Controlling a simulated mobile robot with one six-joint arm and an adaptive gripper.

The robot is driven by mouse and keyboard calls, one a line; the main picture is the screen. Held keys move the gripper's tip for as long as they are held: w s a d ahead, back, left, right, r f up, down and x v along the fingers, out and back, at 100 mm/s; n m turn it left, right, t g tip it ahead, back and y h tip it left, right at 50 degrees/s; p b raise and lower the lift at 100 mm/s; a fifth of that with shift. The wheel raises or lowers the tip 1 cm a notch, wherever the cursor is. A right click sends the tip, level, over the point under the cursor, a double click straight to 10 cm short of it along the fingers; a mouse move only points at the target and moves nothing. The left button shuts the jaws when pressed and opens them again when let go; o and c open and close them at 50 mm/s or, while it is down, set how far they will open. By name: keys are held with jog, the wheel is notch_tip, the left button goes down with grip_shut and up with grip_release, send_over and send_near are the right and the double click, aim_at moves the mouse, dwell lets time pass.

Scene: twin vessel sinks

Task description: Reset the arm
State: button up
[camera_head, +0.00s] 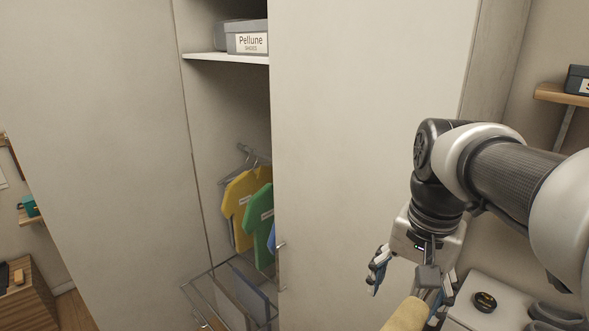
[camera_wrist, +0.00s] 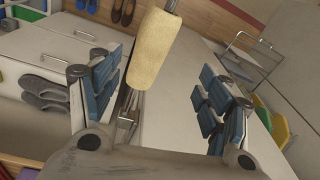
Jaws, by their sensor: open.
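My gripper (camera_head: 408,290) hangs from my arm at the right of the head view, in front of the pale wardrobe door (camera_head: 360,150). In the wrist view my gripper (camera_wrist: 160,92) has its blue-padded fingers spread wide, with nothing clasped between them. A pale yellow padded cylinder (camera_wrist: 155,48) on a metal rod shows beyond and between the fingers. It also shows at the bottom of the head view (camera_head: 407,316), partly cut off. I cannot tell how far it is from the fingers.
The wardrobe opening holds yellow (camera_head: 239,205) and green (camera_head: 259,218) shirts on hangers, a grey shoe box (camera_head: 247,38) on a shelf, and a wire rack (camera_head: 205,298) below. A white cabinet (camera_head: 465,311) stands lower right. Grey shoes (camera_wrist: 45,90) show in the wrist view.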

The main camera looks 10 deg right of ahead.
jog(key=s+a+f+n+t, duration=0.3)
jog(key=s+a+n+t, duration=0.1)
jog(key=s+a+n, duration=0.45)
jog(key=s+f+b, duration=0.3)
jog(key=f+b, duration=1.2)
jog(key=f, duration=0.3)
jog(key=shift+s+d+g, duration=0.15)
jog(key=shift+g, duration=0.15)
